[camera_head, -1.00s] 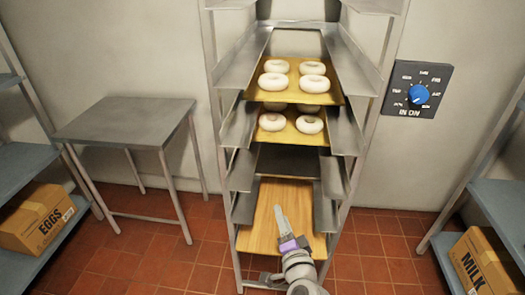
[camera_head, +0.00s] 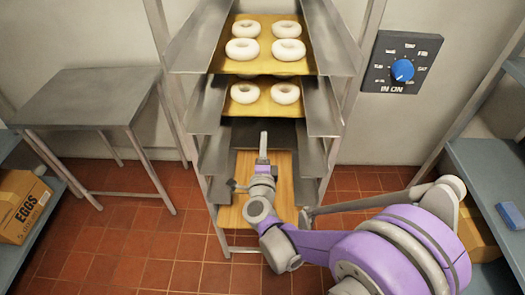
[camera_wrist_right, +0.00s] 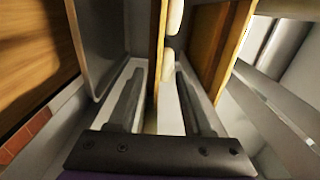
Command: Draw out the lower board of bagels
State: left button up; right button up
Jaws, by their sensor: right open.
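The lower board of bagels (camera_head: 262,108) lies on a middle level of the rack, with two white bagels (camera_head: 244,93) showing at its front. The upper board (camera_head: 225,62) is one level above and carries several bagels. My right gripper (camera_head: 263,138) is in front of the rack, just below the lower board in the head view. In the right wrist view the lower board shows edge-on (camera_wrist_right: 157,45) between the open fingers, with pale bagels beside it. I cannot tell whether a finger touches it. My left gripper is not in view.
A bare wooden board (camera_head: 284,195) lies low in the rack, behind and below my right gripper. A grey table (camera_head: 85,97) with a clear top stands left. A dial panel (camera_head: 401,62) is on the wall. Shelves with an egg box (camera_head: 22,205) and a blue item stand at the sides.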

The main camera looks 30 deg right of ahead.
aim_at(265, 112)
jog(key=x, duration=1.5)
jog(key=shift+w, duration=0.1)
grip_shut()
jog(key=shift+a, duration=0.1)
